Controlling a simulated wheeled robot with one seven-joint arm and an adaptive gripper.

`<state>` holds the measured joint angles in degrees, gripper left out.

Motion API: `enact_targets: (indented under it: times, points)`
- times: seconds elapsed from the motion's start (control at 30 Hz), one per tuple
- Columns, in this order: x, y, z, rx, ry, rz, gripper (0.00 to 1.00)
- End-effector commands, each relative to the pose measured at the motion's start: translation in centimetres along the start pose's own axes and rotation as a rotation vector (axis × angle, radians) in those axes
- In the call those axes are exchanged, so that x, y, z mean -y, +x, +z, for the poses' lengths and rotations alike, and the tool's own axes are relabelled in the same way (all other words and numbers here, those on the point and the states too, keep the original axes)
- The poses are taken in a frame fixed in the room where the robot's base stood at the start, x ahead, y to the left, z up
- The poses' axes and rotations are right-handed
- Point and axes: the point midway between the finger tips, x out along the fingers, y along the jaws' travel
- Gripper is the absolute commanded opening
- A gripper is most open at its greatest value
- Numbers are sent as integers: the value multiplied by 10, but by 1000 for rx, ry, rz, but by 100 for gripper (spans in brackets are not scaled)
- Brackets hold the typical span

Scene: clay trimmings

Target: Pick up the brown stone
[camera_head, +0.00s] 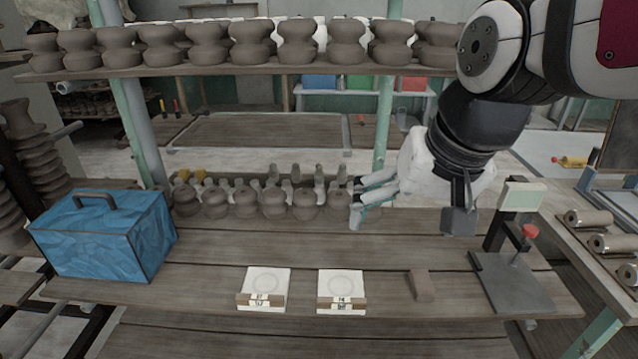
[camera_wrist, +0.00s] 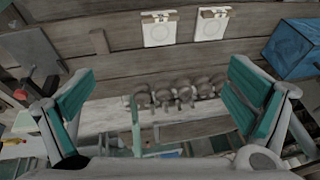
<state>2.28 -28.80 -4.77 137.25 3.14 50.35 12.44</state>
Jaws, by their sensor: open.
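The brown stone (camera_head: 421,285) is a small dull-brown block lying on the wooden table (camera_head: 215,325), right of the two white tiles. In the wrist view the stone (camera_wrist: 99,41) shows at the upper left, in full view. My gripper (camera_head: 408,213) hangs above the table, behind the stone and well apart from it. In the wrist view my gripper's (camera_wrist: 160,100) two green-padded fingers stand wide apart with nothing between them.
Two white tiles (camera_head: 265,281) (camera_head: 342,284) with labelled front blocks lie left of the stone. A grey stand with a red knob (camera_head: 530,231) is right of it. A blue box (camera_head: 105,236) stands at left. Clay pots (camera_head: 245,203) line the back edge, below a loaded shelf (camera_head: 200,71).

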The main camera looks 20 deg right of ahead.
Motion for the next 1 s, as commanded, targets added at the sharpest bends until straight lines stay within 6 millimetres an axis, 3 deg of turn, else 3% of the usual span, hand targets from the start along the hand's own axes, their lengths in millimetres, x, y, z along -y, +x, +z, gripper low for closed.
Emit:
enact_targets:
  times: [0.27,0.5,0.8,1.0]
  points:
    - [-32,73,-69,112,491,53,98]
    - [-81,148,-113,163,906,156,98]
    - [-157,240,-138,161,1350,326,98]
    - [-184,268,-140,143,1484,386,98]
